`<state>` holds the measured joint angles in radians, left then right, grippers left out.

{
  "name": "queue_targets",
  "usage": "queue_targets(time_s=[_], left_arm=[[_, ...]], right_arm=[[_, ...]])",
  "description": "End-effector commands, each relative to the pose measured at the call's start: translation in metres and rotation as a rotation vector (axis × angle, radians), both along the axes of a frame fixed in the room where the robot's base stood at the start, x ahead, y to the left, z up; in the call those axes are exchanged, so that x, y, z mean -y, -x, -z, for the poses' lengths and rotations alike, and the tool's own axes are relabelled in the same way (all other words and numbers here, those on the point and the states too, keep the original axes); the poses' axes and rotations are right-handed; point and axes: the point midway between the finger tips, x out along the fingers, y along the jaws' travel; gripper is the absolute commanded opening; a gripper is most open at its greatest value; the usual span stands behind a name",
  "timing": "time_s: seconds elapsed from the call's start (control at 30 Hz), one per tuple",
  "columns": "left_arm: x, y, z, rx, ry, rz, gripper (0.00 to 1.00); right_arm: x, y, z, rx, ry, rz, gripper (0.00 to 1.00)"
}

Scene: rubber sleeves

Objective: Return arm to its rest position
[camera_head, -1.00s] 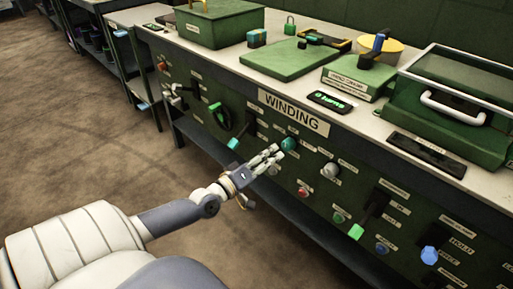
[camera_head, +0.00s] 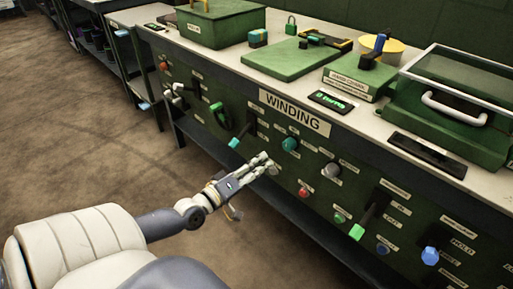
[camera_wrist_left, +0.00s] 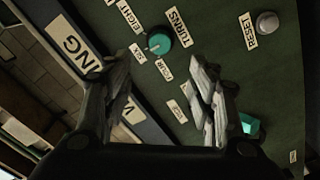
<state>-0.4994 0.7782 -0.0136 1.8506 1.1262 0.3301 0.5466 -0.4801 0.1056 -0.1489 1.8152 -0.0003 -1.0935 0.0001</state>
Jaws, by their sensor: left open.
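My left gripper (camera_head: 266,164) is open and empty in the head view, in front of the green panel of the winding bench (camera_head: 200,140). It sits below and left of the teal knob (camera_head: 290,144). In the left wrist view both fingers of my left gripper (camera_wrist_left: 165,90) stand apart with only panel and labels between them. The teal knob (camera_wrist_left: 158,41) shows there beyond the fingers, with a "TURNS" label beside it. A grey "RESET" button (camera_wrist_left: 267,22) is at the upper right. My right gripper does not show.
Levers with green (camera_head: 356,232) and blue (camera_head: 430,256) ends stick out from the panel on the right. A green box with a white handle (camera_head: 455,108) and a green plate (camera_head: 290,62) are on the bench top. Open brown floor (camera_head: 80,150) lies to the left.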

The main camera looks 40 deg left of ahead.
Motion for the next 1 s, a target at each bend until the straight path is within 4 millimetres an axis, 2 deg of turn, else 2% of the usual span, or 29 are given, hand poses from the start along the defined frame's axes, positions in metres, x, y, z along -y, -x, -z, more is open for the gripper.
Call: queue_targets(time_s=[0.37, 0.43, 0.5, 0.57, 0.67, 0.77, 0.9, 1.0], left_arm=[[0.0, 0.0, 0.0, 0.0, 0.0, 0.0, 0.53], [0.003, 0.001, 0.004, -0.01, -0.007, 0.005, 0.53], [0.011, 0.003, 0.016, -0.04, -0.034, 0.021, 0.53], [0.024, 0.008, 0.034, -0.089, -0.075, 0.047, 0.53], [0.055, 0.022, 0.079, -0.21, -0.19, 0.119, 0.53], [0.09, 0.044, 0.133, -0.359, -0.333, 0.211, 0.53], [0.131, 0.084, 0.2, -0.568, -0.534, 0.346, 0.53], [0.152, 0.115, 0.238, -0.711, -0.664, 0.439, 0.53]], right_arm=[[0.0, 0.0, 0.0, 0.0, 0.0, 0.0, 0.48], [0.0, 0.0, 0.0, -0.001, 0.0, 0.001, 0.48], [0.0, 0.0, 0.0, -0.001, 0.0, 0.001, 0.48], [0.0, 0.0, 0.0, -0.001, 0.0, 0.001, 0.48], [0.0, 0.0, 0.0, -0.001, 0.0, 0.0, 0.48], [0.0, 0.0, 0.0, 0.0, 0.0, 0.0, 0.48], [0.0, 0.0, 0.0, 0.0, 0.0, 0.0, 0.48], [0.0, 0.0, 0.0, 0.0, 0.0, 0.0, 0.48]])
